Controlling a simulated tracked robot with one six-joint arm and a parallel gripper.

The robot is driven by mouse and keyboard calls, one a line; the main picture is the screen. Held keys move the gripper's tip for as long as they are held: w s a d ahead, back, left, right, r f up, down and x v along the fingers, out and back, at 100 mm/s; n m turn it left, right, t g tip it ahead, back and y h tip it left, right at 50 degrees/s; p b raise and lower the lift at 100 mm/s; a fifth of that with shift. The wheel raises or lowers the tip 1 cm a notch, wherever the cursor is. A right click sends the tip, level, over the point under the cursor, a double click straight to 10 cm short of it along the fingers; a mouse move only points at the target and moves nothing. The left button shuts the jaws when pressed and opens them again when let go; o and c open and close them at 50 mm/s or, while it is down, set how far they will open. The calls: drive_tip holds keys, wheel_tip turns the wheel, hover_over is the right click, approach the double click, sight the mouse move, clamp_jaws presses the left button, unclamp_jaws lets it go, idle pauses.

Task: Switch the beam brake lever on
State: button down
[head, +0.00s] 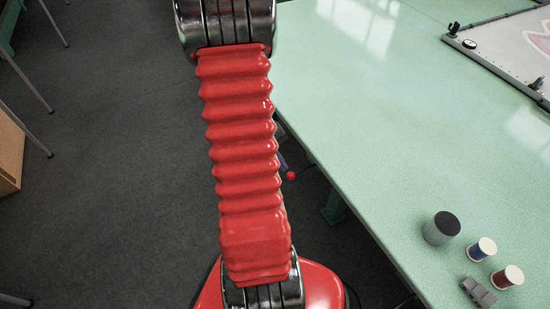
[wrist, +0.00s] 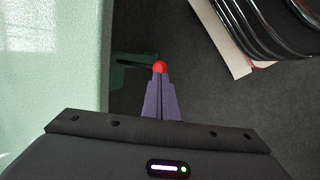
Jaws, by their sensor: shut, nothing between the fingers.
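The beam brake lever shows as a round red knob (head: 290,175) beside the table's left edge, partly behind my arm. In the wrist view the red knob (wrist: 160,67) sits right at the tips of my gripper (wrist: 160,78). The purple fingers are together with nothing between them. I cannot tell whether the tips touch the knob or are just short of it. The lever's shaft is hidden behind the fingers. In the head view my arm covers most of my gripper, and only a little purple shows by the knob.
The pale green table (head: 400,130) fills the right, with a grey cylinder (head: 441,228), two thread spools (head: 482,249) and a small grey block (head: 478,292). A framed panel (head: 510,50) lies at the far right. A dark green table leg (head: 334,207) stands below the edge. Grey floor is open at left.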

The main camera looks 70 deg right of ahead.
sight(289, 174)
drive_tip(key=shift+x, duration=1.6)
